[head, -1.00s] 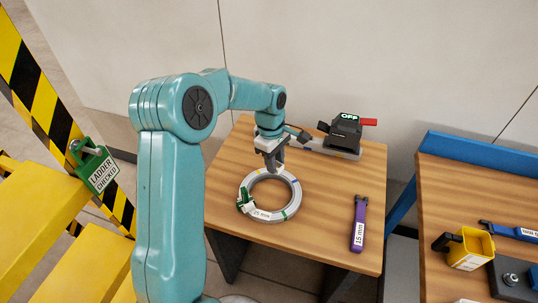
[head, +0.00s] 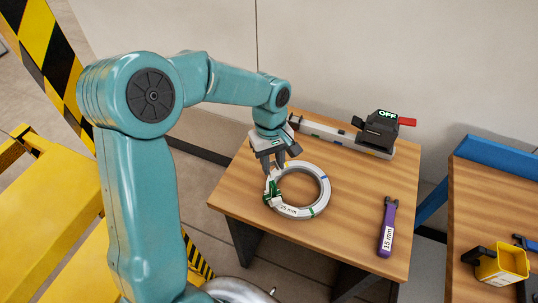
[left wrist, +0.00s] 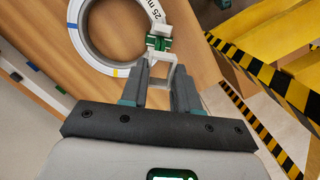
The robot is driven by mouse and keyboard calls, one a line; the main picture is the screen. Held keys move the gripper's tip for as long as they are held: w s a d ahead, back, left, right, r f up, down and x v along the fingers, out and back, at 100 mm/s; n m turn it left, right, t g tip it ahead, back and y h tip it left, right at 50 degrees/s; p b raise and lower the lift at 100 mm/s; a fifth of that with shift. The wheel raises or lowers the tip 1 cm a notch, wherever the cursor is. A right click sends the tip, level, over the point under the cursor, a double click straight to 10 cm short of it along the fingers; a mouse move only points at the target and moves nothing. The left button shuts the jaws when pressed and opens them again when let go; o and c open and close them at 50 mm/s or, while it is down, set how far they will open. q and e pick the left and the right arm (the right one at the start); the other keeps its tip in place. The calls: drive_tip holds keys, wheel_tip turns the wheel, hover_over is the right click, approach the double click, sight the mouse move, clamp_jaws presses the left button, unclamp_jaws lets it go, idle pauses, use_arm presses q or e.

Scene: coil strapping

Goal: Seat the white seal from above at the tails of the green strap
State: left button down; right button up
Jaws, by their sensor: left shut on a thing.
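The grey ring-shaped coil (head: 318,206), labelled 25 mm, lies flat on the wooden table. The green strap (head: 270,189) goes around its left side, and its tails stick up there. The strap also shows in the left wrist view (left wrist: 154,43), with a small whitish block beside it. My left gripper (head: 273,166) points down just above the strap. In the left wrist view its fingers (left wrist: 160,82) are shut on the white seal (left wrist: 179,76), a small pale open frame close to the green tails. I cannot tell whether seal and tails touch. My right gripper is not in view.
A purple tool (head: 387,228) labelled 15 mm lies at the table's right. A black device (head: 380,130) reading OFF, with a red handle, stands on a grey rail at the back. A second table (head: 470,220) with a yellow holder (head: 503,264) is at right. Yellow steps (head: 50,210) are at left.

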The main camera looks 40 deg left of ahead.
sight(273, 182)
use_arm(q)
drive_tip(key=shift+d, duration=0.1)
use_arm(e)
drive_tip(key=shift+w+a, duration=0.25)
use_arm(q)
drive_tip(key=shift+s+r, duration=0.1)
drive_tip(key=shift+f+b, duration=2.1)
drive_tip(key=shift+f, duration=0.35)
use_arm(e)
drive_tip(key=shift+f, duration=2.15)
use_arm(q)
drive_tip(key=shift+f+b, duration=0.2)
drive_tip(key=shift+b, duration=0.1)
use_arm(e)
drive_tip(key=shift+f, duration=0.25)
use_arm(q)
drive_tip(key=shift+f+b, duration=1.6)
drive_tip(key=shift+f, duration=0.25)
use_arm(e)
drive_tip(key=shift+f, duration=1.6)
